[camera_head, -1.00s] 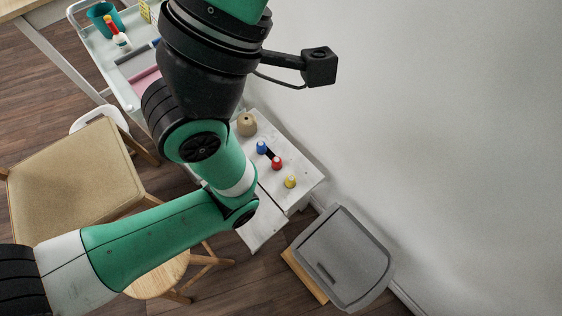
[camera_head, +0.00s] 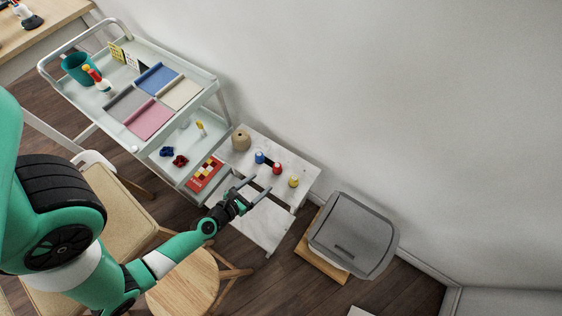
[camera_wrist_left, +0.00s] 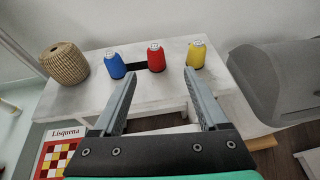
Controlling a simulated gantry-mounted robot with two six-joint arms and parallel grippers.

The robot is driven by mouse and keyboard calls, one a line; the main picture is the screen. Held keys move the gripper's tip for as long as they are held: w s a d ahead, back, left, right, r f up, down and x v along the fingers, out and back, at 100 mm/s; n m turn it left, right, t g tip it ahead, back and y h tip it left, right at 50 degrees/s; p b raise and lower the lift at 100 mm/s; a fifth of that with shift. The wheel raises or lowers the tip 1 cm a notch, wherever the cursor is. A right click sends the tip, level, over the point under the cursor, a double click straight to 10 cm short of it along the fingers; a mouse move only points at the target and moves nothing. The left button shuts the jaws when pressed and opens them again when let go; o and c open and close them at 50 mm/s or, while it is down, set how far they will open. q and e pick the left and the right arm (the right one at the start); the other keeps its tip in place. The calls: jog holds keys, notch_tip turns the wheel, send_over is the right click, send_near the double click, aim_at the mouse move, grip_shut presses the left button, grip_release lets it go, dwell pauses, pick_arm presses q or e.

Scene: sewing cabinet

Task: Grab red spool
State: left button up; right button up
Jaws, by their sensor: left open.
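The red spool (camera_head: 277,168) stands upright on the white sewing cabinet (camera_head: 303,172), between a blue spool (camera_head: 259,157) and a yellow spool (camera_head: 293,181). In the left wrist view the red spool (camera_wrist_left: 156,57) is beyond my fingertips, in line with the gap between them. My left gripper (camera_head: 252,187) is open and empty, at the near side of the cabinet top, short of the spools. In the left wrist view its fingers (camera_wrist_left: 160,75) are spread apart. My right gripper is not in view.
A woven tan pot (camera_head: 241,138) stands left of the spools. A grey bin (camera_head: 352,235) is to the right. A trolley (camera_head: 213,88) with folded fabrics is at the left. A round stool (camera_head: 185,285) is below my left arm. A dark strip lies behind the blue spool.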

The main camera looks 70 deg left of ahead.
aim_at(275, 168)
pick_arm(q)
jog(key=x, duration=0.6)
jog(key=shift+w+a+b, duration=0.25)
jog(key=shift+w+b, duration=0.1)
jog(key=shift+b, duration=0.05)
jog(key=shift+a+f, duration=0.15)
jog(key=shift+a, duration=0.05)
jog(key=b+x, duration=0.1)
jog(key=x, duration=0.4)
jog(key=shift+a+r+b, duration=0.25)
jog(key=shift+b, duration=0.15)
jog(key=shift+s, duration=0.15)
jog(key=shift+d, duration=0.1)
jog(key=shift+c, duration=0.9)
grip_shut()
